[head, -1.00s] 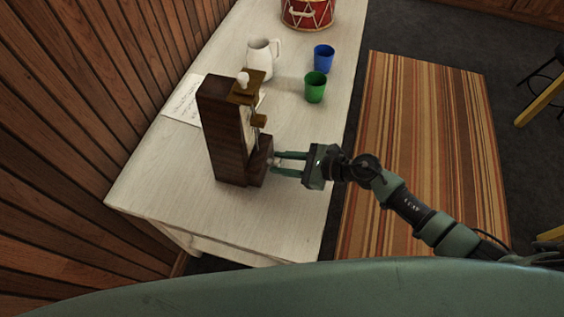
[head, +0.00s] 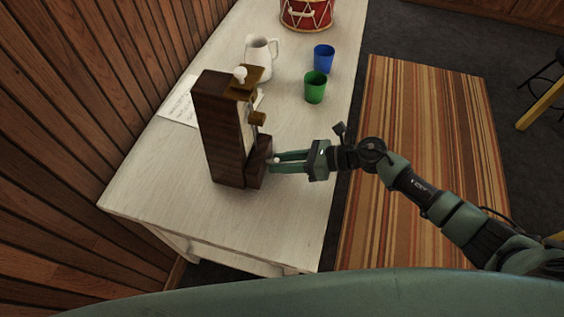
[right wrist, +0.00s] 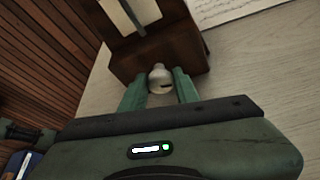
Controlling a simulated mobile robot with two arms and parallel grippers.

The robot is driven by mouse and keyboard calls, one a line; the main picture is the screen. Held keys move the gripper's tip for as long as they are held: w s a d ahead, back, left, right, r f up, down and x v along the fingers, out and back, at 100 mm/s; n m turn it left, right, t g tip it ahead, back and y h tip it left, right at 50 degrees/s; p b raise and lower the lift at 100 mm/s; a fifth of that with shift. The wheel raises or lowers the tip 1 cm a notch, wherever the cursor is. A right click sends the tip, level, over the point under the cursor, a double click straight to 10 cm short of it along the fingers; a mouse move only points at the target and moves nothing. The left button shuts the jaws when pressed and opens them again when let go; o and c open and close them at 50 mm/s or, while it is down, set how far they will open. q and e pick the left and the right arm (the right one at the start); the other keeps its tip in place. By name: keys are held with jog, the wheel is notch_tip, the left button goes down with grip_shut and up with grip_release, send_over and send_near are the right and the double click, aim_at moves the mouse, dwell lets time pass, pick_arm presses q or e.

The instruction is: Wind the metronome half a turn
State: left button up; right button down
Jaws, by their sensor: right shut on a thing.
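The metronome (head: 219,125), a tall dark wooden case with a pale front, stands upright on the white table. A white knob sits on its brass-coloured top. In the right wrist view its lower wooden part (right wrist: 140,62) is close ahead. A pale winding key (right wrist: 160,77) sticks out of that part. My right gripper (head: 273,162) comes from the right at the metronome's base. In the right wrist view the gripper's fingers (right wrist: 160,86) are on both sides of the key, shut on it. My left gripper is not in view.
A green cup (head: 315,87), a blue cup (head: 324,59), a white jug (head: 262,58) and a red drum (head: 307,14) stand farther back on the table (head: 165,205). A paper sheet (head: 178,107) lies behind the metronome. A plank wall (head: 75,110) borders the left.

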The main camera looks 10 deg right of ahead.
jog(key=c, duration=1.1)
grip_release()
jog(key=shift+s+d+r, duration=0.1)
jog(key=shift+d, duration=0.5)
jog(key=b+v, duration=0.2)
jog(key=v, duration=0.4)
jog(key=shift+d, duration=0.15)
jog(key=shift+s+d+r, duration=0.1)
jog(key=shift+d+r, duration=0.05)
jog(key=shift+r, duration=0.15)
